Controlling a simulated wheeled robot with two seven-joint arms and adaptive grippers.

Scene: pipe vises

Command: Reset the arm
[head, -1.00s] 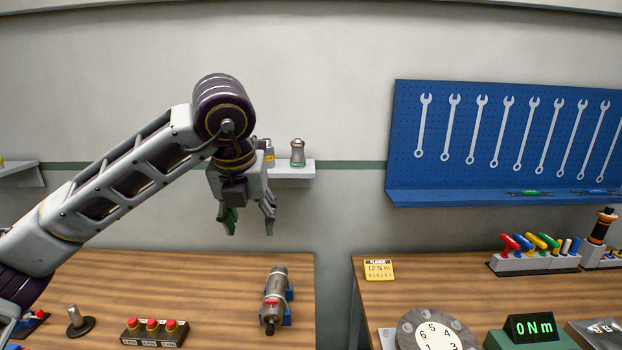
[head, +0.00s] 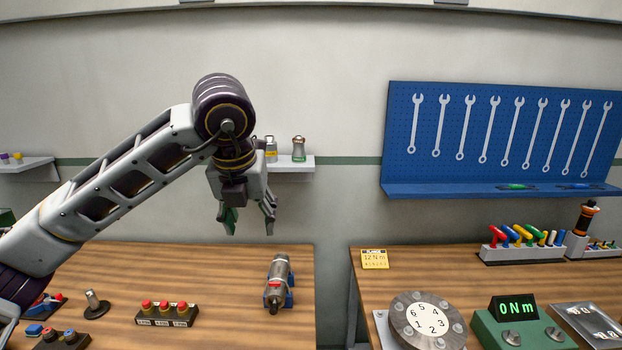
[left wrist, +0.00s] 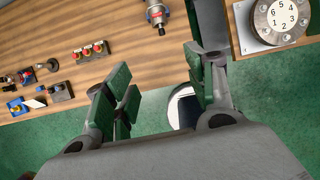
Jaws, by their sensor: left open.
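My left arm comes in from the left in the head view. Its left gripper (head: 248,222) hangs with its fingers pointing down, above and behind the left bench in the picture. The fingers are apart with nothing between them. In the left wrist view the open fingers (left wrist: 165,95) have green pads, with green floor and the bench edge beyond them. My right gripper is in neither view.
The left bench (head: 210,270) carries a metal cylinder in a blue vise (head: 279,280) and a red-button box (head: 167,314). The right bench (head: 420,275) holds a numbered flange (head: 428,318) and a torque display (head: 516,308). A blue wrench board (head: 500,175) hangs behind. A gap separates the benches.

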